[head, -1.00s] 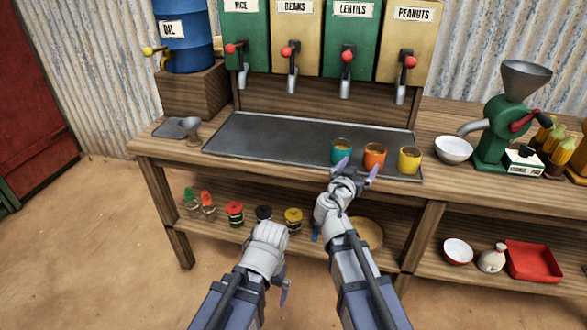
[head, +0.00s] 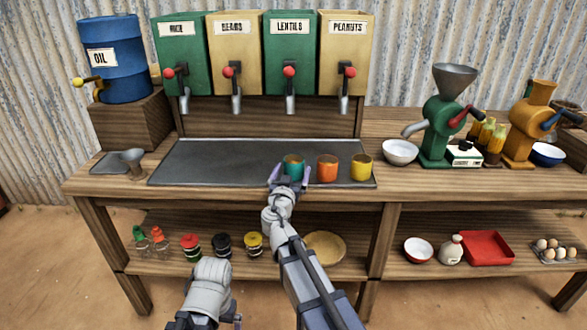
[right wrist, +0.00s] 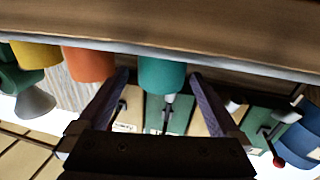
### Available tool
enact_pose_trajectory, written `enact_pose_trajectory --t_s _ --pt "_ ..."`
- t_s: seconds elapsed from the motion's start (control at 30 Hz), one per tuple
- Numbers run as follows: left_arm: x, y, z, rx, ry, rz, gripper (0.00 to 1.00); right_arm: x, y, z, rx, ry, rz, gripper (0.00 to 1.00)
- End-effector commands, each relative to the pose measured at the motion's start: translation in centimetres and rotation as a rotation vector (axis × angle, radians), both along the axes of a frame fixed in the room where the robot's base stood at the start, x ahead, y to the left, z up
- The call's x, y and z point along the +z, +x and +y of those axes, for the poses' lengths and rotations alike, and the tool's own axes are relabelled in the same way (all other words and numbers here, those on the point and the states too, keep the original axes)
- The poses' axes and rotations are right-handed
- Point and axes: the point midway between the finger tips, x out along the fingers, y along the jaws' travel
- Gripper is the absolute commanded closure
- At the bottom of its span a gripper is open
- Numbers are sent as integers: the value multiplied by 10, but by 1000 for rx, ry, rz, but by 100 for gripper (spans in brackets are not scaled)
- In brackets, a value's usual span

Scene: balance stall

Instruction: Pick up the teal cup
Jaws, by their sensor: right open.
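The teal cup (head: 294,167) stands upright on the dark metal tray (head: 220,163), leftmost of three cups. My right gripper (head: 291,173) is open at the tray's front edge, with a finger on either side of the teal cup in the picture. In the right wrist view the teal cup (right wrist: 161,75) shows between and just beyond the two open fingers (right wrist: 160,82). I cannot tell whether they touch it. My left arm (head: 208,290) is low in front of the stall; its jaws are mostly hidden.
An orange cup (head: 327,168) stands close to the right of the teal cup, then a yellow cup (head: 361,167). Dispensers with red-knobbed taps (head: 290,72) hang behind the tray. A white bowl (head: 400,152) is farther right. The tray's left part is clear.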

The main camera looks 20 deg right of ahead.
Motion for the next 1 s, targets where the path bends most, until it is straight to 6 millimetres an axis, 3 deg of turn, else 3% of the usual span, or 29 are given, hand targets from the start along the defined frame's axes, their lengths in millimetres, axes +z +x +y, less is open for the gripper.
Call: enact_pose_trajectory --t_s 0.27,0.53,1.0 --pt "0 0 0 0 0 0 0 0 39 -15 -2 0 0 0" --pt "0 0 0 0 0 0 0 0 40 -16 0 0 0 1" --pt "0 0 0 0 0 0 0 0 40 -16 0 0 0 54"
